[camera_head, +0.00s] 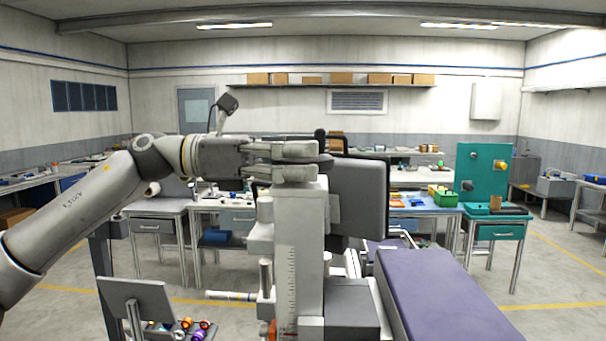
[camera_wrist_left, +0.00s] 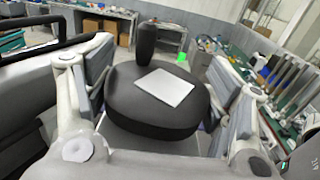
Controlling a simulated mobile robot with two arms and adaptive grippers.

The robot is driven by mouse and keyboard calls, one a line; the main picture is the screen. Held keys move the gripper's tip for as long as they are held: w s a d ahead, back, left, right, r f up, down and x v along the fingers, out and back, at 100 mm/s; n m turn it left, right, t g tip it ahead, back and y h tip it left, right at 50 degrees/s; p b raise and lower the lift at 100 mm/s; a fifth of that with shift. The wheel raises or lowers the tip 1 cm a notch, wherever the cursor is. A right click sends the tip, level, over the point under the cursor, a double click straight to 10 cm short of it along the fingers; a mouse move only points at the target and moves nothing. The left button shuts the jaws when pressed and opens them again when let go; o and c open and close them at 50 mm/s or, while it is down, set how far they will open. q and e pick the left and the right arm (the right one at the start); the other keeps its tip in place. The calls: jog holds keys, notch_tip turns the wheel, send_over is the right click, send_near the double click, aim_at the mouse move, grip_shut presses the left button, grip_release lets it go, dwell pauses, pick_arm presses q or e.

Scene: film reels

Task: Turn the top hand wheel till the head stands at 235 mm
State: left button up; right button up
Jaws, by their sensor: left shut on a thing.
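The top hand wheel is a dark round disc (camera_wrist_left: 150,115) with an upright dark handle (camera_wrist_left: 147,42) at its far rim and a pale rectangular patch on its face. In the head view the wheel (camera_head: 326,160) sits on top of the grey column (camera_head: 312,215), mostly hidden by the fingers. My left gripper (camera_head: 300,160) is shut on the wheel, with a finger on each side of its rim in the left wrist view (camera_wrist_left: 155,100). A vertical scale (camera_head: 292,280) runs down the column, with a small red mark (camera_head: 288,334) near the bottom. Its numbers are too small to read. My right gripper is not in view.
A dark grey panel (camera_head: 360,196) stands just right of the column. A purple-topped long bed (camera_head: 435,290) extends at the front right. A tilted grey panel (camera_head: 137,300) stands at lower left. Workbenches and a green board (camera_head: 483,172) stand behind.

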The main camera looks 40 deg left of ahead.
pick_arm(q)
jog(key=shift+w+m+g+h, duration=0.1)
jog(key=shift+m+g+h, duration=0.9)
jog(key=shift+g, duration=0.1)
jog(key=m+g+h, duration=0.1)
jog(key=g, duration=0.1)
jog(key=shift+r+m+g, duration=0.15)
jog(key=shift+m+g, duration=0.15)
jog(key=shift+m, duration=0.1)
jog(key=m+g+p, duration=0.1)
jog(key=g, duration=0.1)
jog(key=m+g+h+p, duration=0.1)
jog(key=m+g+p, duration=0.1)
jog(key=shift+r+g+h, duration=0.15)
jog(key=shift+g+h, duration=0.15)
jog(key=shift+g, duration=0.1)
jog(key=shift+m+g+p, duration=1.2)
jog(key=shift+m+g, duration=0.1)
jog(key=shift+g, duration=0.6)
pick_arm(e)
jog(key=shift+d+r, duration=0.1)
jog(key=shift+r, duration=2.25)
pick_arm(q)
jog(key=shift+f, duration=0.2)
jog(key=o, duration=1)
jog(key=shift+o, duration=0.2)
jog(key=shift+f, duration=0.1)
jog(key=shift+a, duration=0.1)
